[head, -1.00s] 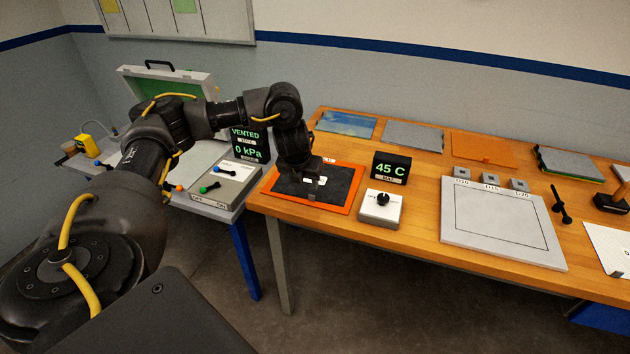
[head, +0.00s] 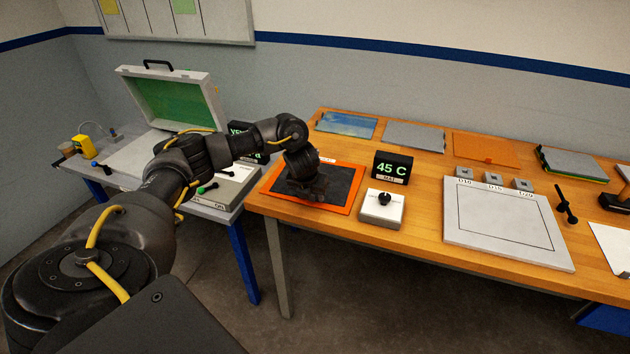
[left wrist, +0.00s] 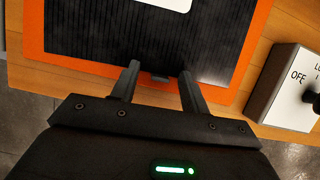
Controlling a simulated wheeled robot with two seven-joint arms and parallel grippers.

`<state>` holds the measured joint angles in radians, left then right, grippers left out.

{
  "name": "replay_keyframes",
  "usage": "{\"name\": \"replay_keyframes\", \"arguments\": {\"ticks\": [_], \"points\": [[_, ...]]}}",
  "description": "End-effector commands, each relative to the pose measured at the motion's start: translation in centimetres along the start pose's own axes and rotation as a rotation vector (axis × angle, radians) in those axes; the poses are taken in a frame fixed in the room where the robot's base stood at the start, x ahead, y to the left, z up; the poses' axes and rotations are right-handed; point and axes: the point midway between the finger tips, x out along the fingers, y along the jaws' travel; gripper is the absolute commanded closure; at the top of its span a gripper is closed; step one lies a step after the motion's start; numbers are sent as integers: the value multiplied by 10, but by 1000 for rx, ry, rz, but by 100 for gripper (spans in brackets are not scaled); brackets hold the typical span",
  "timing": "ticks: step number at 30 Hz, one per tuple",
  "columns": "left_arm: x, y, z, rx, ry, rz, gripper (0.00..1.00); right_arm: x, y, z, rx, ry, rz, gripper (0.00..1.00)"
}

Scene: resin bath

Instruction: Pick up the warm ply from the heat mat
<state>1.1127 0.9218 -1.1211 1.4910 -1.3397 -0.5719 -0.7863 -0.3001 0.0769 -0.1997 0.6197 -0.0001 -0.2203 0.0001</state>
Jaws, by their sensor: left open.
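The warm ply is a black, ribbed sheet (head: 343,182) lying flat on the orange-edged heat mat (head: 357,192) at the left end of the wooden bench. In the left wrist view the ply (left wrist: 95,40) carries a white label, and the mat's orange rim (left wrist: 255,45) shows around it. A small dark tab (left wrist: 160,77) stands at the ply's near edge. My right gripper is out of view.
A white knob box (head: 381,208) stands close to the right of the mat, with a 45 C display (head: 392,168) behind it. A grey framed board (head: 508,225) lies farther right. A control box (head: 228,186) is on the table to the left.

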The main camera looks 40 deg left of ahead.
Motion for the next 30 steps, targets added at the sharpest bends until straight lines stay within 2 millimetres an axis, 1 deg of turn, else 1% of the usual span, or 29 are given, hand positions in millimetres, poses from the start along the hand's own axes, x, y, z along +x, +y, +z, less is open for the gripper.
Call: {"name": "replay_keyframes", "arguments": {"ticks": [6, 7, 15, 17, 25, 30], "points": [[1, 0, 0, 0, -1, -1, 55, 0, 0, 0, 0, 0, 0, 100], [1, 0, 0, 0, -1, -1, 57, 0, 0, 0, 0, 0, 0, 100], [1, 0, 0, 0, -1, -1, 92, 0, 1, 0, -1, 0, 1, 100], [1, 0, 0, 0, -1, -1, 100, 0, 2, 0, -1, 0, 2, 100], [0, 0, 1, 0, -1, -1, 100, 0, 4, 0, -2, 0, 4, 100], [-8, -1, 5, 0, -3, -3, 100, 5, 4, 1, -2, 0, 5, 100]]}}
